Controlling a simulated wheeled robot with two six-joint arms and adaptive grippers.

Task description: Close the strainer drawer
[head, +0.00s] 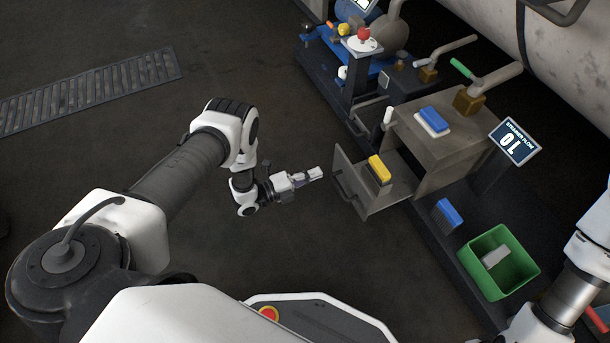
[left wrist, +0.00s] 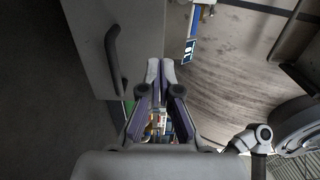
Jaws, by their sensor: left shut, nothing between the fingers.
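The strainer drawer (head: 352,190) is pulled out of a grey metal housing (head: 447,140). Its front panel carries a dark bar handle (head: 341,187), and a yellow-topped block (head: 380,169) stands in the drawer. My left gripper (head: 319,173) is shut and empty, just left of the drawer front, at about handle height in the head picture. In the left wrist view, my fingertips (left wrist: 160,69) are together, to the right of the grey panel with its handle (left wrist: 112,58). Whether they touch the panel cannot be told. My right arm shows at lower right; its gripper does not show.
A blue-topped block (head: 432,121) sits on the housing. Another blue block (head: 448,212) and a green bin (head: 499,262) lie to its right. A screen (head: 515,141) stands beside the housing. The floor left of the drawer is clear up to a grating (head: 95,90).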

